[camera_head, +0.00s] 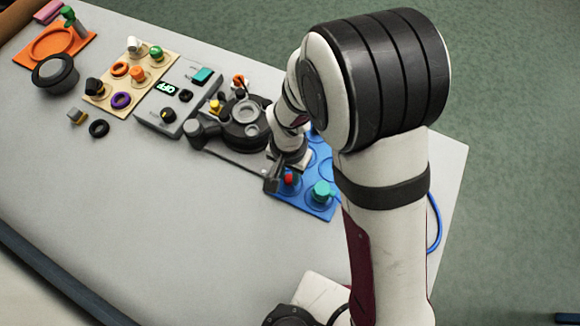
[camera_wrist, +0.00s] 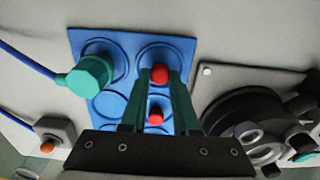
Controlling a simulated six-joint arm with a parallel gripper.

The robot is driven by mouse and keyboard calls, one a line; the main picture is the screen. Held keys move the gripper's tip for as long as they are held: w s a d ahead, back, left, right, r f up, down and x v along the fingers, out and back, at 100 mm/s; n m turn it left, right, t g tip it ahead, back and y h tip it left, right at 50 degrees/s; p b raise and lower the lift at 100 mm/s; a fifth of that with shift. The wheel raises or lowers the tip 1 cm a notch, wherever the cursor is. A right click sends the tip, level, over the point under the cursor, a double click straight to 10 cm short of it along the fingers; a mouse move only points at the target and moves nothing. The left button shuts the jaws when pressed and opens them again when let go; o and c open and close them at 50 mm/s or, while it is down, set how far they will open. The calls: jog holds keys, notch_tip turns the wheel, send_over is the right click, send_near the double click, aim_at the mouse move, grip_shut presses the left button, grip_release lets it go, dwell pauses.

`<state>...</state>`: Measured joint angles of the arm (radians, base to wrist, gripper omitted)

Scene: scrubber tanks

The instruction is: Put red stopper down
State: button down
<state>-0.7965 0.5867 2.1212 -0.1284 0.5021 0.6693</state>
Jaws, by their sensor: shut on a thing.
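The red stopper (camera_head: 288,179) is between my gripper's fingers over the blue mat (camera_head: 309,204). It also shows in the wrist view as a red round part (camera_wrist: 160,73) between the fingertips, above the back right ring of the mat. My gripper (camera_head: 277,180) is shut on it; its dark fingers (camera_wrist: 160,84) also show in the wrist view. A second red patch (camera_wrist: 155,115) lies lower between the fingers; I cannot tell whether it belongs to the same stopper. Whether the stopper touches the mat is hidden.
A teal stopper (camera_head: 322,191) with a blue cable stands on the mat, left of my gripper in the wrist view. A dark round device (camera_head: 244,120) stands close by. A grey box (camera_head: 176,100) and a tan board (camera_head: 125,80) are farther back. The front table is clear.

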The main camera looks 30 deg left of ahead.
aim_at(289, 179)
jog(key=c, duration=0.7)
grip_release()
jog(key=shift+o, duration=0.2)
notch_tip(289, 179, up, 12)
jog(key=s+d+r+m, duration=0.15)
jog(key=d+r, duration=0.35)
jog(key=d, duration=0.6)
jog(key=s+d+r+m+y, duration=0.1)
jog(key=s+d+m, duration=0.3)
jog(key=s+d, duration=0.5)
jog(key=shift+d+r+y, duration=0.3)
jog(key=shift+r+y, duration=0.1)
jog(key=shift+r, duration=0.15)
jog(key=shift+s, duration=0.1)
